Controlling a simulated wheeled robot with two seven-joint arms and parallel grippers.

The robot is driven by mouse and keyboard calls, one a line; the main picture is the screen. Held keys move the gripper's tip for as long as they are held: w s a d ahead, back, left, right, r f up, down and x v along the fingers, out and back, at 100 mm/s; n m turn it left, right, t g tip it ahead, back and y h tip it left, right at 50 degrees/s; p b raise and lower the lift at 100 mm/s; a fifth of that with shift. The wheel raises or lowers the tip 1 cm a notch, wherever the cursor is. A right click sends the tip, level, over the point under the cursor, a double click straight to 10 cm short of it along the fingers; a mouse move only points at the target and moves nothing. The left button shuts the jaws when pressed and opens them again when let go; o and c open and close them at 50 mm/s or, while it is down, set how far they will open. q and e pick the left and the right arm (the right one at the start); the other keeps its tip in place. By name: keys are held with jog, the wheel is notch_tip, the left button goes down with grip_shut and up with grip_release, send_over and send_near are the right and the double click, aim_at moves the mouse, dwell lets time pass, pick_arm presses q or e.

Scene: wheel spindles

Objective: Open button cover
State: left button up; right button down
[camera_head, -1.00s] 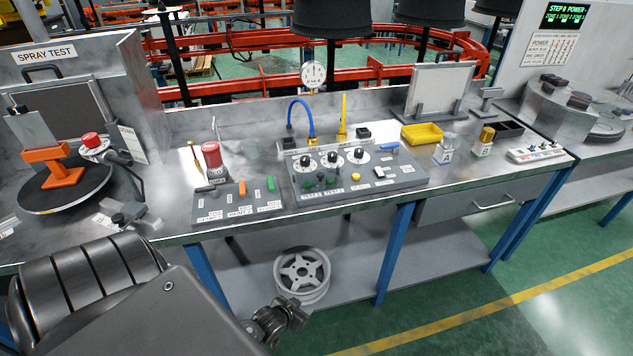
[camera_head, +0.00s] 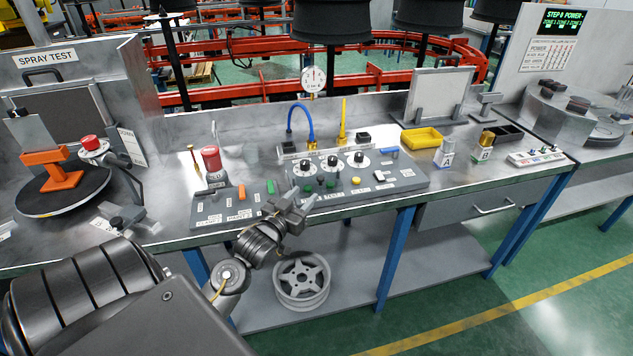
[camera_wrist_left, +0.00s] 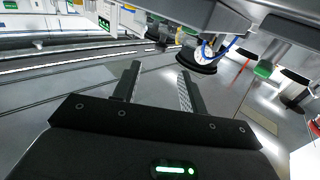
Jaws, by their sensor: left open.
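I cannot make out a separate button cover with certainty; a faint translucent patch shows to the button's right. The panel also has an orange switch (camera_head: 241,192) and a green switch (camera_head: 270,186). My left gripper (camera_head: 298,204) is in front of the bench, by the near edge of the panels, right of and nearer than the red button. In the left wrist view its two fingers (camera_wrist_left: 159,71) are apart with nothing between them. My right gripper is not in view.
A larger panel with black knobs (camera_head: 360,181) adjoins on the right, with a blue cable (camera_head: 302,118) and a yellow upright (camera_head: 343,118) behind. A spray test stand (camera_head: 62,180) is left. A wheel (camera_head: 302,280) lies on the shelf below.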

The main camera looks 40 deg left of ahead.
aim_at(319, 180)
pick_arm(q)
jog(key=w, duration=0.2)
jog(key=w+a, duration=0.1)
jog(key=w, duration=0.2)
jog(key=w+p, duration=0.1)
jog(key=w, duration=0.1)
jog(key=shift+w+a+f, duration=0.1)
jog(key=shift+w+a, duration=0.1)
jog(key=shift+w, duration=0.2)
jog(key=shift+c, duration=0.2)
grip_shut()
